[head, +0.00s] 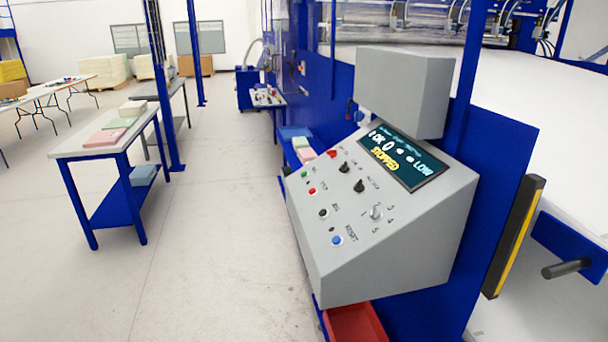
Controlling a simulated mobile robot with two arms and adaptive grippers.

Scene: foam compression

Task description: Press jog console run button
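A grey sloped console (385,235) stands at the centre right, fixed to a blue machine frame. Its face has a small green button (304,175) at the upper left edge and a red button (312,191) just below it. A blue button (337,240) sits near the lower edge by a label like "RESET". Black knobs and a selector switch are also on the face. The display (405,160) reads "STOPPED" and "LOW". The small labels are too blurred to tell which button is run. Neither gripper is in view.
A grey box (402,88) overhangs the console's back. A red bin (355,323) is below it. A yellow-black post (514,235) stands to the right. A smaller panel with buttons (268,97) is farther back. A blue-legged table (105,143) is at left. The floor between is clear.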

